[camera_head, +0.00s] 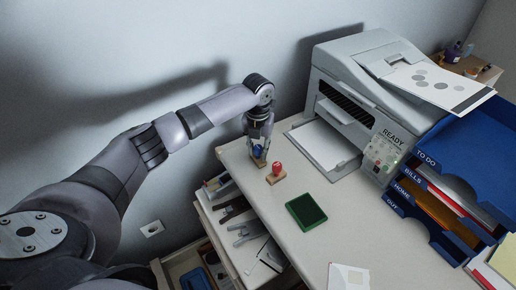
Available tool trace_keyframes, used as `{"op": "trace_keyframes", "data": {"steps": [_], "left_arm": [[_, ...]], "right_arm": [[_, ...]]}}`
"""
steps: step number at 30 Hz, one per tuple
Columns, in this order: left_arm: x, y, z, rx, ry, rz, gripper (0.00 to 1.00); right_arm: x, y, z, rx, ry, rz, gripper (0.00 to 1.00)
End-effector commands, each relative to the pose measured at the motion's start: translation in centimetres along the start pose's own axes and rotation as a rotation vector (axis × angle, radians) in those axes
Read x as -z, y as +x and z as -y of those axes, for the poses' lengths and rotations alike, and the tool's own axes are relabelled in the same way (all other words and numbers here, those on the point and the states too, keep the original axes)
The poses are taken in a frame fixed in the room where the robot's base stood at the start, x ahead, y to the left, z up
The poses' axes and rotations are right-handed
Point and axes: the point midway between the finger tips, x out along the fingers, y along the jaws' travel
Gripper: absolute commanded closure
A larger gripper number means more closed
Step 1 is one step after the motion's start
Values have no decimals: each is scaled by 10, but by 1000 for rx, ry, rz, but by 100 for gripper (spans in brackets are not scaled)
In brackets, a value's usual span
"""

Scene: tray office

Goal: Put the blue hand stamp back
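The blue hand stamp (258,152) has a blue knob on a wooden base and is at the back left part of the desk, behind the red hand stamp (277,169). My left gripper (258,146) points down from above, with its fingers around the blue knob. The view is too small to tell whether the fingers press on the knob, or whether the base touches the desk. A green stamp pad (306,211) lies open on the desk in front of the stamps. My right gripper is not in view.
A grey printer (350,95) stands at the back, its paper tray (325,145) jutting out right of the stamps. Blue letter trays (470,150) are stacked at the right. An open drawer (240,225) with tools is below the desk's left edge. A white card (348,277) lies in front.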

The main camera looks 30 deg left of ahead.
Motion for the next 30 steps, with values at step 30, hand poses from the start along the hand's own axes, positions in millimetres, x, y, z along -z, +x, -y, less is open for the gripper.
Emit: {"op": "trace_keyframes", "data": {"steps": [30], "left_arm": [[-1,-87,1,2,0,4,57]], "right_arm": [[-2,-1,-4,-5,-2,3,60]]}}
